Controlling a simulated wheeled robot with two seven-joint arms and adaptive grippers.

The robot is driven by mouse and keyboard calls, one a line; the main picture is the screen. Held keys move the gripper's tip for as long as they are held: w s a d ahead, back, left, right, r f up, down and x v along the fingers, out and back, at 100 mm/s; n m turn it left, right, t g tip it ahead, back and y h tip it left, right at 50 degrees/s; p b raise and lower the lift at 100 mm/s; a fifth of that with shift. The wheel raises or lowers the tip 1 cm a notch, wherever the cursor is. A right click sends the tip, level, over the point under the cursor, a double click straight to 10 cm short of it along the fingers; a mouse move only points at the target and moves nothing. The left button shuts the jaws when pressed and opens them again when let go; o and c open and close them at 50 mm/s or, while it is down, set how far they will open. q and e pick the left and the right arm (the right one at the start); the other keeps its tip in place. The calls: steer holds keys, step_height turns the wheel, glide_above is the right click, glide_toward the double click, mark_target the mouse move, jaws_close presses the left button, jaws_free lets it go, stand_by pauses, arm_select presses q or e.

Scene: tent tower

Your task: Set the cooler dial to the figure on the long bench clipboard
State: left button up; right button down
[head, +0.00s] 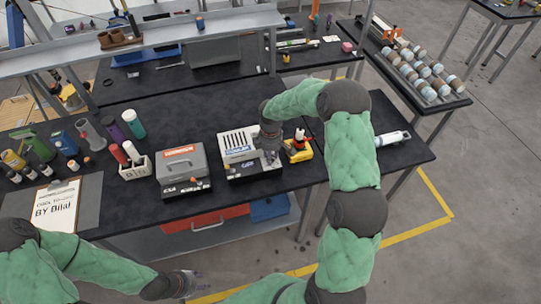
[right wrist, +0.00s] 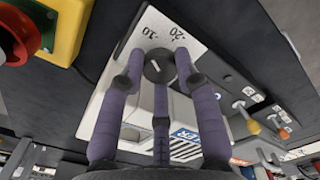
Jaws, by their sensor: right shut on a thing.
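The white cooler (head: 237,146) with a slotted face stands on the black bench. Its dark round dial (right wrist: 159,66) shows in the right wrist view, on a white panel marked -10 and -20. A short slanted white mark is on the dial; which figure it points at I cannot tell. My right gripper (head: 270,154) is at the cooler's right side, its three purple fingers shut around the dial. The clipboard (head: 88,204) lies at the bench's left front; its sheet reads "BY Bilal", the line above is too small to read surely. My left gripper (head: 188,284) hangs in front of the bench, its fingers unclear.
A yellow box with a red button (head: 299,149) stands close to the cooler's right. A grey case (head: 182,163) stands to its left, then a white holder (head: 134,168) and several bottles. A metal shelf (head: 150,40) runs above the bench's back.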

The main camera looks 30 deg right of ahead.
steer(key=shift+m, duration=0.3)
steer(key=shift+m+b, duration=0.65)
steer(key=shift+m, duration=0.35)
steer(key=m+b, duration=0.1)
steer(key=m, duration=0.2)
steer(key=shift+f+m, duration=0.1)
steer(key=shift+m, duration=0.2)
steer(key=m+b, duration=0.2)
steer(key=m, duration=0.3)
steer(key=shift+m, duration=0.4)
steer(key=c, duration=1.2)
jaws_free()
steer(key=shift+r, duration=0.2)
